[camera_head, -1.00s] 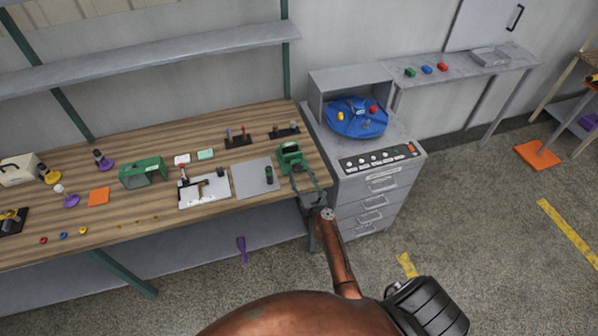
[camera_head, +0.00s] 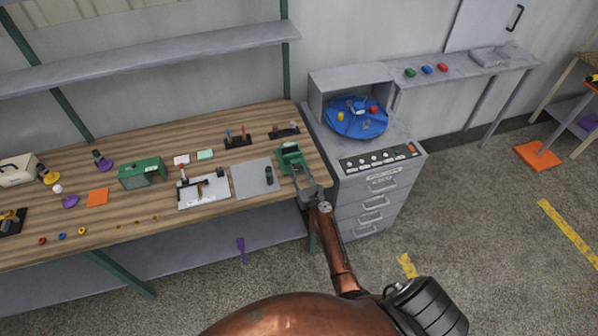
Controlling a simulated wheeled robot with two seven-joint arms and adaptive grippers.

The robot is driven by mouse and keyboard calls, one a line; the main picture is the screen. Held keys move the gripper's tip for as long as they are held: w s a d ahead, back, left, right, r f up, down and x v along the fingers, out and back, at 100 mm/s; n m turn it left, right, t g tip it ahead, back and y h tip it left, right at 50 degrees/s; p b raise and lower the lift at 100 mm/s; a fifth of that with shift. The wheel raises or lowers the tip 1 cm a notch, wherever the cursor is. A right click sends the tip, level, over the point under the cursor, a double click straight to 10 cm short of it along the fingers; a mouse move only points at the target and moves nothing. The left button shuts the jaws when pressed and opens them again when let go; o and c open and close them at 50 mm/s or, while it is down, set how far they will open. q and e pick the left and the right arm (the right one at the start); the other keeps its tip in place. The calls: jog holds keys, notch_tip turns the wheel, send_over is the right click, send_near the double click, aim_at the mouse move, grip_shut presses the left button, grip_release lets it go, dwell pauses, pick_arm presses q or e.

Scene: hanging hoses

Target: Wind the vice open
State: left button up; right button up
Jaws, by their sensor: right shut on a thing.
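The green vice (camera_head: 289,157) stands at the right end of the wooden workbench, near its front corner. My right gripper (camera_head: 305,184) is at the front of the vice, shut on its handle. The handle is mostly hidden by the gripper and too small to make out. How far the vice jaws are apart cannot be told. My left gripper is not in view.
A grey drawer cabinet (camera_head: 375,187) with a control panel stands close to the right. A white board (camera_head: 205,196) lies further left.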

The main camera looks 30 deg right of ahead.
jog(key=c, duration=0.3)
jog(key=shift+c, duration=0.2)
jog(key=shift+n, duration=0.3)
